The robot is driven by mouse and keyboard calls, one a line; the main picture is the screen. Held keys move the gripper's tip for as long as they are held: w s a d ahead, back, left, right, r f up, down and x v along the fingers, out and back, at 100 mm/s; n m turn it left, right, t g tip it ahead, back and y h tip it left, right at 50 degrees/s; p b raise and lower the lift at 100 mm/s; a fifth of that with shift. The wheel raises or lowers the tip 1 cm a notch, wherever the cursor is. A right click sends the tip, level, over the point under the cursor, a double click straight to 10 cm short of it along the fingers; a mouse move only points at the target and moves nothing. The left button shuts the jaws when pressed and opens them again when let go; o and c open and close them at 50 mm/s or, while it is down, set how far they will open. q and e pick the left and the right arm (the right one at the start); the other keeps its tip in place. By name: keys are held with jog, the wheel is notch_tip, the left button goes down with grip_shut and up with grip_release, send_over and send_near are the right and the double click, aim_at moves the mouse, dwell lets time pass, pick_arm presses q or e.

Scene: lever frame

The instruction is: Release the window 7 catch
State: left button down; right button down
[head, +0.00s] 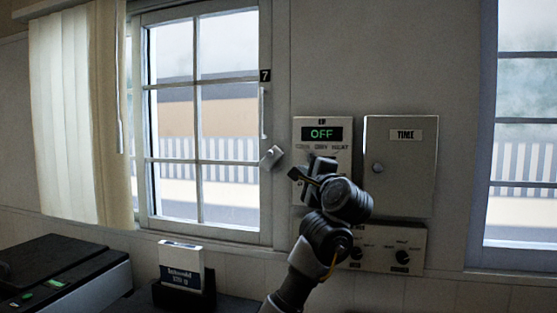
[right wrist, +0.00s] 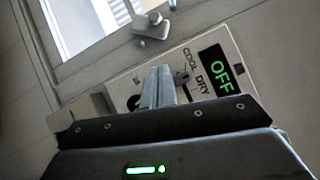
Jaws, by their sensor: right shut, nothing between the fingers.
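The window (head: 201,80) marked with a black number 7 label (head: 265,75) is on the left wall area. Its catch (head: 271,157), a small pale piece set at a slant, sits on the right side of the window frame. In the right wrist view the catch (right wrist: 150,24) is at the top, beyond the fingertips. My right gripper (head: 299,175) is shut and empty, in front of the OFF panel, right of and a little below the catch. Its closed fingers (right wrist: 159,75) show in the right wrist view, apart from the catch. My left gripper is not in view.
The control panel (head: 321,133) showing OFF is behind my right gripper. A TIME box (head: 405,165) is to its right, with a knob panel (head: 403,257) below. A small labelled box (head: 181,265) and a dark machine (head: 60,275) stand lower left. A blind (head: 75,110) hangs left.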

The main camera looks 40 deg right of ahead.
jog(key=p, duration=0.4)
send_near(270, 158)
jog(key=w+d, duration=0.1)
jog(key=d, duration=0.4)
jog(key=w+p, duration=0.1)
jog(key=w+a+r, duration=0.1)
jog(key=w+p, duration=0.1)
jog(key=w, duration=0.1)
jog(key=shift+a+r+p, duration=0.25)
jog(key=shift+a+p, duration=0.05)
